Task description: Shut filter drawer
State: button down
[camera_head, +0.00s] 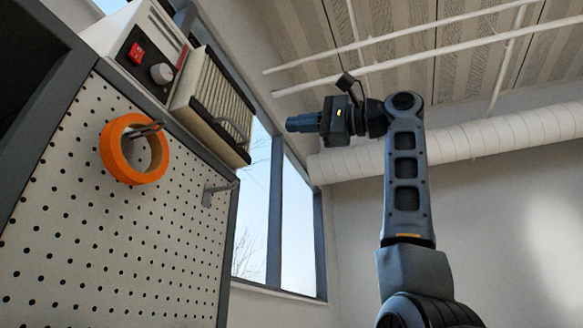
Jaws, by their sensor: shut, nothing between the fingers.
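The filter drawer (209,97) is a cream, ribbed block with dark edges and a bar handle (232,132) on its front face. It sticks out from the white filter unit (135,38), which has a red switch and a grey knob, so it stands open. My gripper (290,124) is to the right of the drawer, pointing left toward it, with a visible gap between them. It is shut and empty. The inside of the drawer is hidden from this low angle.
A white pegboard (85,230) in a grey frame fills the left below the unit. An orange tape roll (135,148) hangs on a hook, and an empty hook (220,190) sits to its right. A window (297,225) is behind. White pipes (430,45) and a duct (480,135) run overhead.

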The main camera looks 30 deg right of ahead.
aim_at(240, 129)
jog(key=p+x, duration=0.4)
jog(key=x, duration=0.7)
jog(key=shift+w+a+r, duration=0.1)
jog(key=shift+w+a, duration=0.05)
jog(key=shift+w, duration=0.05)
